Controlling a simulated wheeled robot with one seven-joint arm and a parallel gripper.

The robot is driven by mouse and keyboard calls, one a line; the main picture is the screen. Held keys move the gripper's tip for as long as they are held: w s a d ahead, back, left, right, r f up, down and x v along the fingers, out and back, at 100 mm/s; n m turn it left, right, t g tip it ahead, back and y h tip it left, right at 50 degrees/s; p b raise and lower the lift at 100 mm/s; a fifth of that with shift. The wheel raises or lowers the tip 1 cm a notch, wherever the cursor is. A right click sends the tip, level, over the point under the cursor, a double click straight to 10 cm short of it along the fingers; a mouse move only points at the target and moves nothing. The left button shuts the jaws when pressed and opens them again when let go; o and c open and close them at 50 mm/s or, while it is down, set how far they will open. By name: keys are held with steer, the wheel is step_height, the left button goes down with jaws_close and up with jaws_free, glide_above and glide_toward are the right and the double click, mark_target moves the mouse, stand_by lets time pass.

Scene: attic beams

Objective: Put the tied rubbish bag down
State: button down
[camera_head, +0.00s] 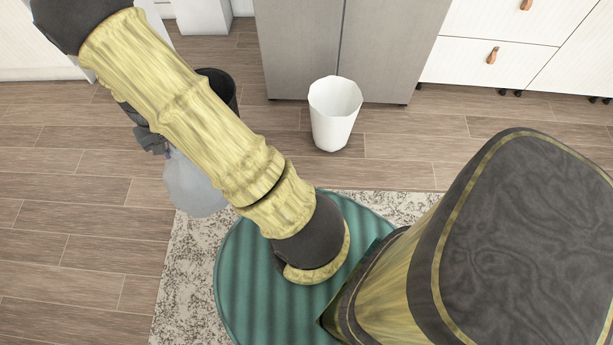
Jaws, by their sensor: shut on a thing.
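The tied rubbish bag (194,188) is pale, greyish and rounded. It shows at the left of the head view, partly hidden behind my arm. My gripper (156,145) is dark and partly covered by my arm. It is shut on the top of the bag, which sits just below and to the right of it. The knot is hidden. I cannot tell whether the bag's underside touches the floor.
A black bin (222,88) stands behind my arm. An empty white bin (335,113) stands before the grey cabinet (345,45). White drawers (490,45) are at the back right. A speckled rug (180,290) lies in front. The wooden floor (70,235) at left is clear.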

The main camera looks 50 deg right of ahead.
step_height(320, 180, down, 22)
steer(key=s+m+b, duration=0.2)
steer(key=m+b, duration=0.5)
steer(key=b, duration=1.6)
steer(key=shift+m, duration=0.3)
steer(key=shift+s+d+r, duration=0.1)
steer(key=shift+r, duration=0.05)
step_height(320, 180, down, 6)
steer(key=b, duration=0.3)
steer(key=shift+b, duration=0.4)
steer(key=shift+f+b, duration=1.2)
steer(key=shift+f, duration=0.95)
